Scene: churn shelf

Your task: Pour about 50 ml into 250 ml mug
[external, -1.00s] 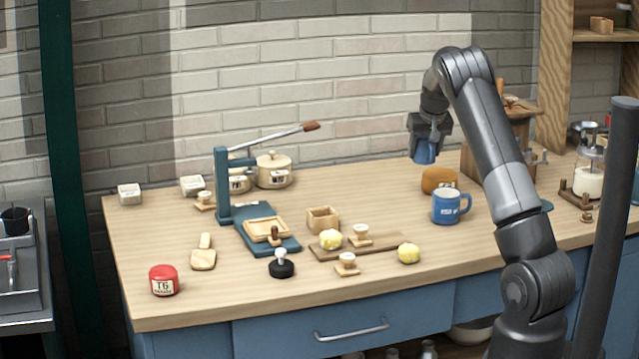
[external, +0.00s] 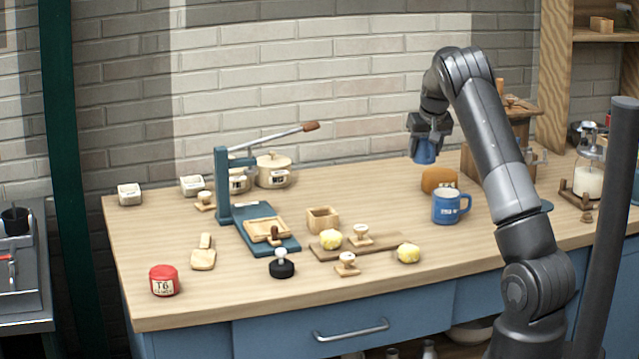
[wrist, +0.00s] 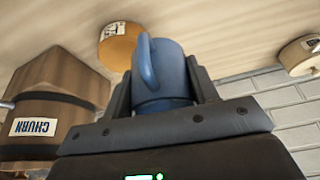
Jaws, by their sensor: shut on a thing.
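A blue mug with a white label (external: 447,207) stands upright on the bench, its handle to the right. My gripper (external: 428,142) is above the bench, behind and to the left of that mug, shut on a second blue vessel (external: 424,152). In the wrist view this held vessel is a blue mug with a handle (wrist: 172,75), gripped between both fingers (wrist: 163,95). Its contents and the inside of the standing mug cannot be made out.
An orange-brown round container (external: 436,180) stands behind the standing mug. A wooden churn (wrist: 45,110) is close beside my gripper.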

